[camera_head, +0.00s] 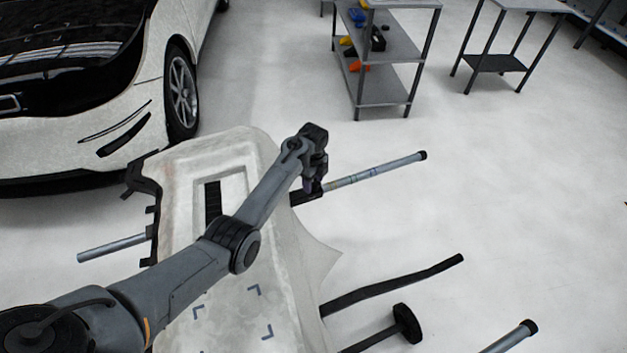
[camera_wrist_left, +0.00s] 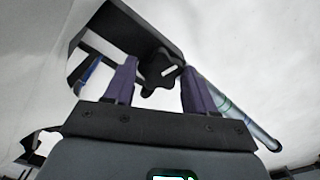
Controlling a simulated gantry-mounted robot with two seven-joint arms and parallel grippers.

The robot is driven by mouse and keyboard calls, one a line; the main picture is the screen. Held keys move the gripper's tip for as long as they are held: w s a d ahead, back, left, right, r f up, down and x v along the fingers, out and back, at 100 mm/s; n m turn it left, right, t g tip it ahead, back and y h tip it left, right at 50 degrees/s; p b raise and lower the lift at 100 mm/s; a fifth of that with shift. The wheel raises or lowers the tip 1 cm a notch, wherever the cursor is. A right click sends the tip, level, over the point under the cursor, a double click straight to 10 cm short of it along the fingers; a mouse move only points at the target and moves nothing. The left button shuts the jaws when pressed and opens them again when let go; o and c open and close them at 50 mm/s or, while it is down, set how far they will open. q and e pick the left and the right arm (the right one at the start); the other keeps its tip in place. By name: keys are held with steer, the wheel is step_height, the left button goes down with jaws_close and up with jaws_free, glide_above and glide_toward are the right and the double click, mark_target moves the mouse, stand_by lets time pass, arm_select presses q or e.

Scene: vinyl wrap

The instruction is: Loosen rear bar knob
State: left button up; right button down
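The bar (camera_head: 375,172) is a grey tube with a black end cap, sticking out to the right from under the white bumper panel (camera_head: 183,172). Its other end shows at the left of the panel. My left gripper (camera_head: 314,187) points down at the black bracket beside this bar. In the left wrist view, the black lobed knob (camera_wrist_left: 160,73) with a pale mark lies between the two purple fingertips. The fingers are apart, with the knob close to both; I cannot tell whether they touch it. The bar also shows there (camera_wrist_left: 240,115). The knob is hidden in the head view. My right gripper is out of view.
A white car (camera_head: 130,70) stands at the upper left. A grey shelf (camera_head: 385,100) with coloured tools and a small table (camera_head: 497,63) stand at the back. A black arm (camera_head: 395,285), a round black foot (camera_head: 406,324) and another tube (camera_head: 512,338) are at the lower right.

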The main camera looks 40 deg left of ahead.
arm_select(q)
steer(key=c, duration=0.6)
steer(key=shift+r+n+p, duration=0.25)
steer(key=shift+n+p, duration=1.05)
steer(key=shift+p, duration=0.25)
steer(key=n+p, duration=0.1)
steer(key=n, duration=0.1)
steer(key=shift+n+p, duration=0.3)
steer(key=shift+p, duration=0.1)
steer(key=n+p, duration=0.1)
steer(key=n, duration=0.3)
steer(key=shift+f+n+p, duration=0.15)
steer(key=shift+n+p, duration=0.15)
steer(key=n, duration=0.5)
steer(key=shift+n+p, duration=0.3)
steer(key=shift+p, duration=0.1)
steer(key=n, duration=0.4)
steer(key=shift+f, duration=0.1)
steer(key=n, duration=0.5)
steer(key=shift+n, duration=0.4)
steer(key=n+b, duration=0.1)
steer(key=n, duration=0.2)
steer(key=shift+f+n, duration=0.1)
steer(key=shift+n, duration=0.3)
steer(key=n, duration=0.2)
steer(key=shift+n+b, duration=0.3)
steer(key=shift+b, duration=0.1)
steer(key=n+b, duration=0.1)
steer(key=n, duration=0.2)
steer(key=shift+n, duration=0.7)
